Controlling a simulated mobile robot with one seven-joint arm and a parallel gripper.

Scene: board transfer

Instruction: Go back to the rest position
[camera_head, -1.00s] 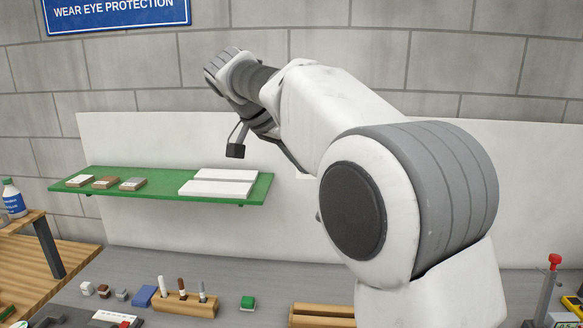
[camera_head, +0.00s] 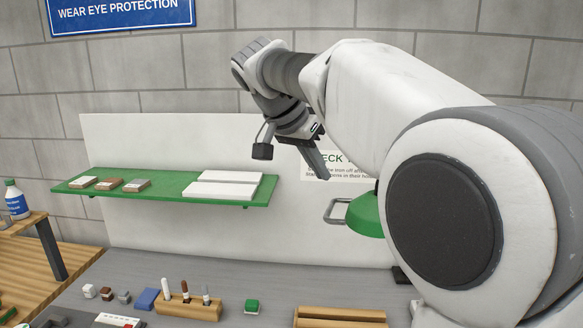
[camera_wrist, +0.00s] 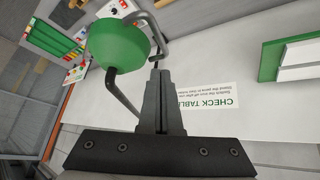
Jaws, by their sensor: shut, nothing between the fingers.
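My gripper (camera_head: 318,163) is raised in front of the white back panel (camera_head: 130,135), to the right of the green shelf (camera_head: 252,197). The wrist view shows its two fingers (camera_wrist: 157,75) together with nothing between them. A green rounded object with a metal wire handle (camera_head: 367,215) shows beside my arm in the head view, partly hidden by it. The same green object appears in the wrist view (camera_wrist: 118,45), close beside the fingers in the picture; I cannot tell whether they touch.
The shelf carries white boards (camera_head: 222,190) and several small blocks. A bottle (camera_head: 16,201) stands at left.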

